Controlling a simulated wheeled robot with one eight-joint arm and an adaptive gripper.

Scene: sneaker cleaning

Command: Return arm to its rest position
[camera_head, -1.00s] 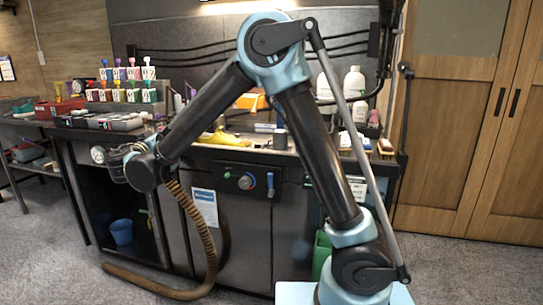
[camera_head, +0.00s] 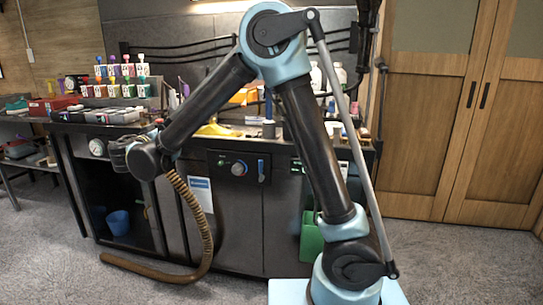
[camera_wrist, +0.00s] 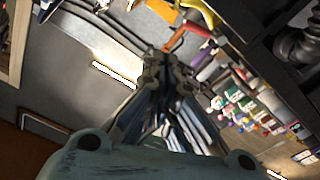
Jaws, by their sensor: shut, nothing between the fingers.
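My arm is bent in front of the workbench (camera_head: 285,215), with its elbow high and its forearm sloping down to the left. My gripper (camera_wrist: 165,68) shows in the wrist view with its dark fingers together and nothing between them. The wrist view is tilted, with bench items beyond the fingertips. In the head view the wrist end of the arm is at the left, in front of the bench; the fingertips cannot be made out there.
Colourful bottles (camera_head: 127,80) stand on a rack at the bench's back left. A yellow object (camera_head: 214,130) lies on the worktop. A brown hose (camera_head: 203,222) hangs down to the floor. A blue bucket (camera_head: 118,222) sits under the bench. Wooden doors (camera_head: 430,120) stand at the right.

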